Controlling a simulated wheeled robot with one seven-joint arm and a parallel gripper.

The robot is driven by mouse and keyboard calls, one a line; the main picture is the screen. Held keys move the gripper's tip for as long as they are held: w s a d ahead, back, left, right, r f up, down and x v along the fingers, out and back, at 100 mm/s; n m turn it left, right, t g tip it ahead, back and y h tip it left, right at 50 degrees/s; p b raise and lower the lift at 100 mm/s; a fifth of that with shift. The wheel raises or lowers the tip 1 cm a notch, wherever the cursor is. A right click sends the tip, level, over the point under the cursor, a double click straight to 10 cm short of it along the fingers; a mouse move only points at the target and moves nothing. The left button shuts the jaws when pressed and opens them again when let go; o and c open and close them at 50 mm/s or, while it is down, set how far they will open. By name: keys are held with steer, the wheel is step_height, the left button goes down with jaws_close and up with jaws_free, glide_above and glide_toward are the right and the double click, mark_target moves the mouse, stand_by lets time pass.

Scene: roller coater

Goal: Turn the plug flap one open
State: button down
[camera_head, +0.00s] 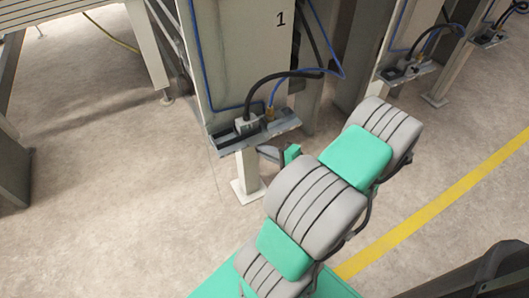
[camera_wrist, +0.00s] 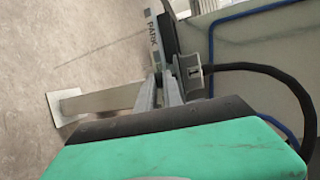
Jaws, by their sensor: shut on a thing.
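The plug unit (camera_head: 247,126) is a grey block on the small shelf (camera_head: 284,124) of the column marked 1, with a thick black cable running into it. In the wrist view the grey plug (camera_wrist: 190,72) is just right of the fingertips. My gripper (camera_head: 268,153) is at the front edge of the shelf, below the plug. In the wrist view my gripper (camera_wrist: 163,86) has its two grey fingers close together, shut on a thin part that I take to be the plug flap. The flap is mostly hidden between the fingers, so its angle cannot be told.
A black cable (camera_wrist: 262,70) arches right of my fingers, with a blue hose (camera_wrist: 245,15) along the column. A shelf edge marked PARK (camera_wrist: 152,38) lies just beyond the fingertips. More stations (camera_head: 405,70) stand at right; the floor (camera_head: 110,180) at left is clear.

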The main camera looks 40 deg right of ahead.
stand_by(0.3)
steer(key=c, duration=1.8)
jaws_free()
steer(key=shift+o, duration=0.2)
steer(key=a+p+v, duration=0.1)
steer(key=v, duration=0.6)
steer(key=shift+s+d+p, duration=0.35)
steer(key=shift+d, duration=0.2)
